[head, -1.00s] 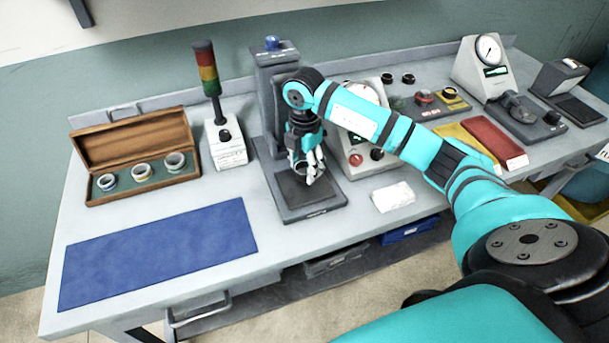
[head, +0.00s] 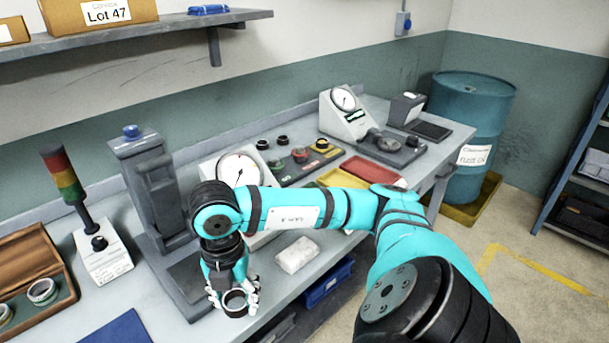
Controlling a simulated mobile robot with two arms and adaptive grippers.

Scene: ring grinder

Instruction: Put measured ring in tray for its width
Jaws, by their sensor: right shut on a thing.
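My right gripper (head: 233,296) is shut on a metal ring (head: 236,303), held above the bench's front edge, in front of the grey press-like stand (head: 153,190). The ring's round opening faces up and toward me. A red tray (head: 371,171) and a yellow tray (head: 341,179) lie side by side on the bench, the yellow one partly hidden behind my arm. A blue tray (head: 326,285) shows below the bench top. A dial gauge (head: 240,171) stands behind my right arm. My left gripper is not in view.
A wooden case (head: 38,291) with rings is at the left, beside a signal tower (head: 63,174). A white block (head: 296,255) lies near the front edge. A second dial instrument (head: 346,114) stands farther right, and a blue drum (head: 471,130) beyond the bench.

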